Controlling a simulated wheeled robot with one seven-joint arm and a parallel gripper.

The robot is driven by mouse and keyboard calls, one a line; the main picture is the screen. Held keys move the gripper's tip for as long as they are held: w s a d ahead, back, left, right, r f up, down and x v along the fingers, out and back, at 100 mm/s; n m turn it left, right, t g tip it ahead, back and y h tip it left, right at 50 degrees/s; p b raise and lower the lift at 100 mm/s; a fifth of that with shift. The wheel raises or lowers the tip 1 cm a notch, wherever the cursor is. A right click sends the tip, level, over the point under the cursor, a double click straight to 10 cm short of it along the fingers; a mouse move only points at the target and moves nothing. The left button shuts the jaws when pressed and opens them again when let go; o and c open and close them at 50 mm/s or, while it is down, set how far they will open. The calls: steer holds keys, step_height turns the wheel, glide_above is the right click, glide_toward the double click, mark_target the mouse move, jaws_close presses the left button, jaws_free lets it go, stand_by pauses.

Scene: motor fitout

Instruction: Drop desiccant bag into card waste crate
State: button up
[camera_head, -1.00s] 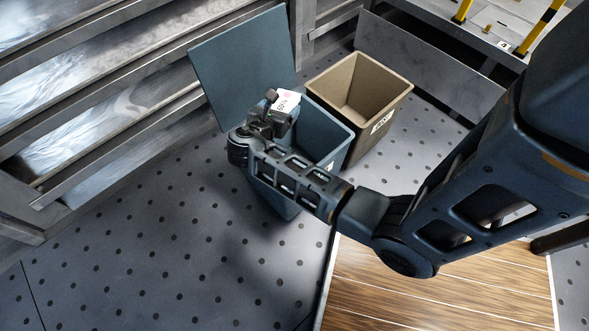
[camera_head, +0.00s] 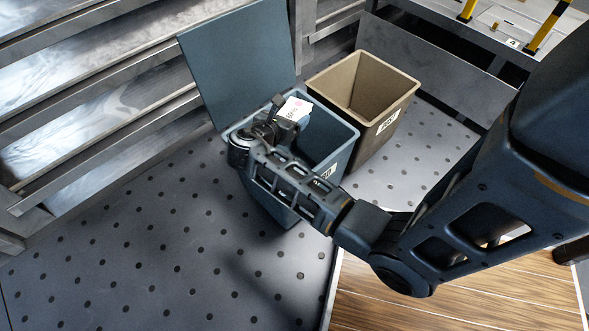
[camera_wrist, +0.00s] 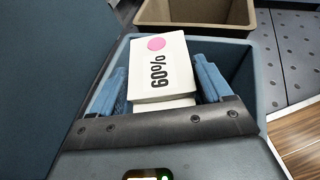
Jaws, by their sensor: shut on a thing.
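The desiccant bag (camera_head: 294,109) is a small white packet with a pink dot and printed "60%", which reads clearly in the wrist view (camera_wrist: 161,72). My gripper (camera_head: 282,120) is shut on it, with a blue finger on each side in the wrist view (camera_wrist: 165,88). The bag is over the opening of a blue-grey crate (camera_head: 340,160) with a raised lid (camera_head: 240,62). This crate's label is partly hidden by my arm. A brown crate (camera_head: 398,110) with a white label stands beside it to the right; its label is too small to read surely.
Metal shelving (camera_head: 90,110) rises at the left, close to the lid. A grey panel and a bench (camera_head: 500,30) with yellow-black posts stand behind at the upper right. Dotted grey floor (camera_head: 180,250) is clear in front, with wood flooring (camera_head: 450,290) at lower right.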

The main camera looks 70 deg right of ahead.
steer(key=shift+f+b, duration=0.3)
steer(key=shift+f, duration=0.15)
steer(key=o, duration=1.1)
steer(key=shift+a+r, duration=0.1)
steer(key=p+v, duration=0.3)
steer(key=v, duration=0.4)
steer(key=shift+w+a+r, duration=0.1)
steer(key=shift+a, duration=0.2)
steer(key=shift+a, duration=0.1)
